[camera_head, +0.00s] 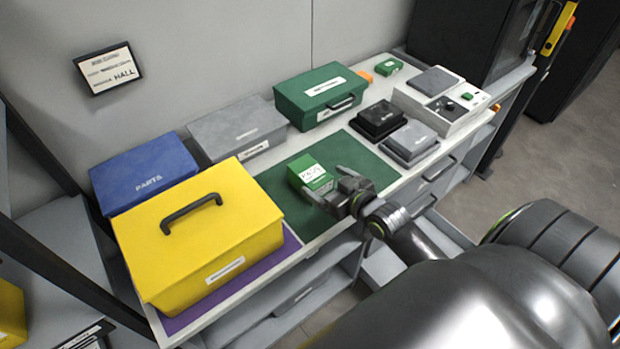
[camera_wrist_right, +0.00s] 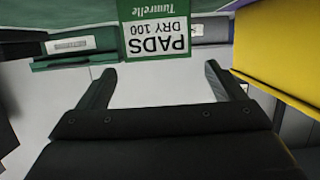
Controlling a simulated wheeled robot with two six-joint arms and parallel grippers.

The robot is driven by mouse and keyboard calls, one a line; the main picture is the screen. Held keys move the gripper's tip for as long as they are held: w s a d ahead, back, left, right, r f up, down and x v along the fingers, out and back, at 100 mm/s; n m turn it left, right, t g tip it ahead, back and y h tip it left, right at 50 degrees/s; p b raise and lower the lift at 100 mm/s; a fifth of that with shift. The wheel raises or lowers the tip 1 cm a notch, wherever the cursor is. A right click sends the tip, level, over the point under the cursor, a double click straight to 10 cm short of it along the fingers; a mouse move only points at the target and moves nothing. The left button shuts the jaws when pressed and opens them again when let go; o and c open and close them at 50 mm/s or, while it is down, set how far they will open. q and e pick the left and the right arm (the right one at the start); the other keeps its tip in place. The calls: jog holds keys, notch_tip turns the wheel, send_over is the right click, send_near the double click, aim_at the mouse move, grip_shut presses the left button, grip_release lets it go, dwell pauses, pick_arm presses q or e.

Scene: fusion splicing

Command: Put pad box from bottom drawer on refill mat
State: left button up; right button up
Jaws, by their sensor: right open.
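The pad box (camera_head: 311,178) is a small green and white carton that stands on the green mat (camera_head: 368,163). In the right wrist view the pad box (camera_wrist_right: 158,40) appears upside down, with "PADS DRY 100" on its label. My right gripper (camera_head: 328,186) is at the box's front right side in the head view. In the wrist view its two fingers (camera_wrist_right: 158,72) are spread and empty, with the box beyond the tips. A drawer (camera_head: 388,262) seems to stand out below the bench, partly hidden by my right arm. My left gripper is out of view.
A yellow case (camera_head: 205,240) stands on a purple mat (camera_head: 290,243) to the left. A blue box (camera_head: 145,172), a grey box (camera_head: 240,128) and a green case (camera_head: 322,94) line the back. Black and grey devices and a white machine (camera_head: 410,98) stand to the right.

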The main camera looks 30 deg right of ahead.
aim_at(312, 172)
jog(key=shift+p+x, duration=0.6)
jog(key=shift+x, duration=3.15)
jog(key=shift+s, duration=0.1)
jog(key=shift+c, duration=0.4)
jog(key=shift+d, duration=0.1)
jog(key=c, duration=1)
jog(key=shift+c, duration=0.2)
